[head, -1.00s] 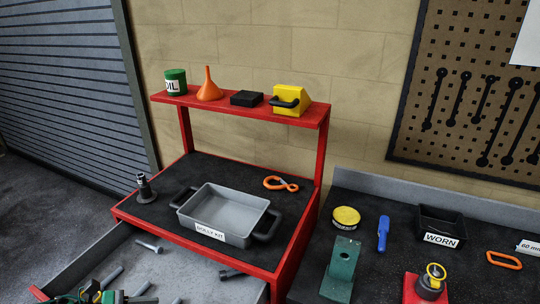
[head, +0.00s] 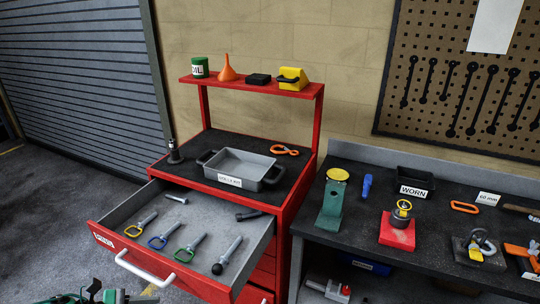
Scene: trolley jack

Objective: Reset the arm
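The dark and green end of my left gripper (head: 106,296) shows at the bottom left edge of the head view, in front of the open drawer (head: 226,291). Most of it is cut off, and its fingers are too small and cropped to tell open from shut. I see nothing held in it. My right gripper is not in view. The drawer holds several metal pins, among them ones with a yellow ring (head: 133,231), a blue ring (head: 158,243), a green ring (head: 183,255) and a black knob (head: 217,268).
The red cart carries a grey tray (head: 240,163), orange-handled tool (head: 285,150) and dark jack-like post (head: 174,152). Its drawer juts toward me. The right bench holds a green stand (head: 331,207), red block (head: 397,232) and WORN bin (head: 416,176). Floor at left is clear.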

